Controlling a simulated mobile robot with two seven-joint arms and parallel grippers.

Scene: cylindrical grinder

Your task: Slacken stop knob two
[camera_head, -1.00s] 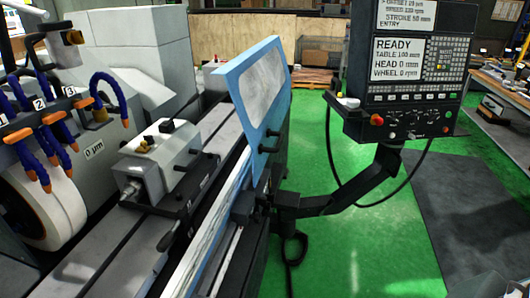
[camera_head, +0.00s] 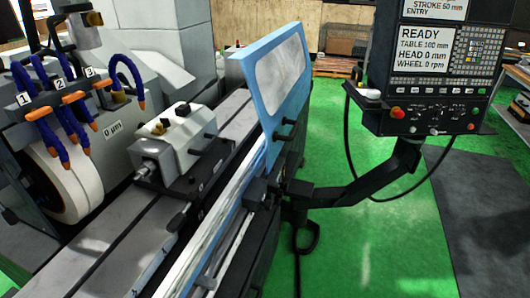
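Neither of my grippers is in view. I cannot pick out a part marked as stop knob two. Dark block-like fittings (camera_head: 262,192) sit along the front side of the grinder table (camera_head: 112,225), below the blue-framed guard (camera_head: 262,95). A small black lever or knob (camera_head: 178,218) sticks out at the table's near side, by the tailstock-like grey block (camera_head: 178,145).
The control panel (camera_head: 440,70) reads READY, table 100 mm, head 0 mm, wheel 0 rpm. Its black arm (camera_head: 370,185) reaches out from the machine front over open green floor (camera_head: 385,240). The pale grinding wheel (camera_head: 75,185) is at left. A dark mat (camera_head: 485,205) lies at right.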

